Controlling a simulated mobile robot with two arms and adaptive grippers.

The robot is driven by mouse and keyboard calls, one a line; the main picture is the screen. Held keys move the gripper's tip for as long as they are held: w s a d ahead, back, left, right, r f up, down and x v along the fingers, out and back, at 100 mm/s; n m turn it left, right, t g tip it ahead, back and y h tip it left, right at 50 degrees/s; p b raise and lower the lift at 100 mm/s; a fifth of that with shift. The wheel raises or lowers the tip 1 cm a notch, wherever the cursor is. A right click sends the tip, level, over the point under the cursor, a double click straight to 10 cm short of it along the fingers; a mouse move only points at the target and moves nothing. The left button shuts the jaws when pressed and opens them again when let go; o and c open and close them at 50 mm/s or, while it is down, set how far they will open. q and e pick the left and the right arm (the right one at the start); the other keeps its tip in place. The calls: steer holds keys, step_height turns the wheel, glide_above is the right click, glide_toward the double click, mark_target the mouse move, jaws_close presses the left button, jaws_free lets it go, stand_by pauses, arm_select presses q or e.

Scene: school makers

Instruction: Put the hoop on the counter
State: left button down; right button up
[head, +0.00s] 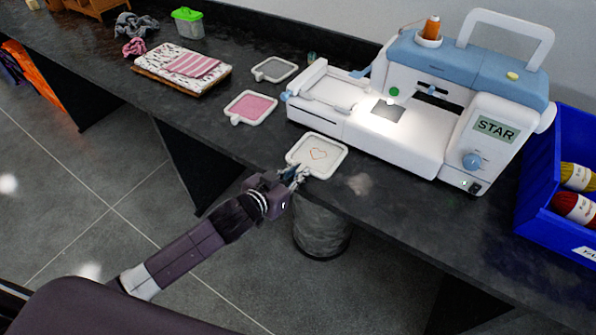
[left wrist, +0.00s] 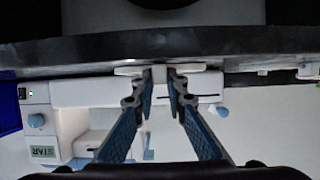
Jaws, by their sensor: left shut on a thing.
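My left gripper (head: 298,176) is shut on the handle end of this hoop nearest me. In the left wrist view, my two fingers (left wrist: 161,85) meet the thin pale edge of the hoop (left wrist: 131,71), seen edge-on. The dark counter (head: 400,205) lies beneath or behind the hoop; I cannot tell whether the hoop rests on it. My right gripper is not in view.
A pink hoop (head: 251,106) and a grey hoop (head: 274,69) lie farther back. The sewing machine (head: 440,80) stands behind, with a blue yarn bin (head: 540,215) at right. Folded cloth (head: 182,66) lies at left. A round bin (head: 322,235) stands below the counter.

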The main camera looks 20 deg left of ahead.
arm_select(q)
steer(key=c, duration=1.9)
jaws_free()
steer(key=shift+c, duration=0.2)
steer(key=shift+s, duration=0.1)
steer(key=v, duration=1.1)
steer(key=shift+s+a+r, duration=0.2)
steer(key=shift+s+r, duration=0.05)
steer(key=shift+s, duration=0.05)
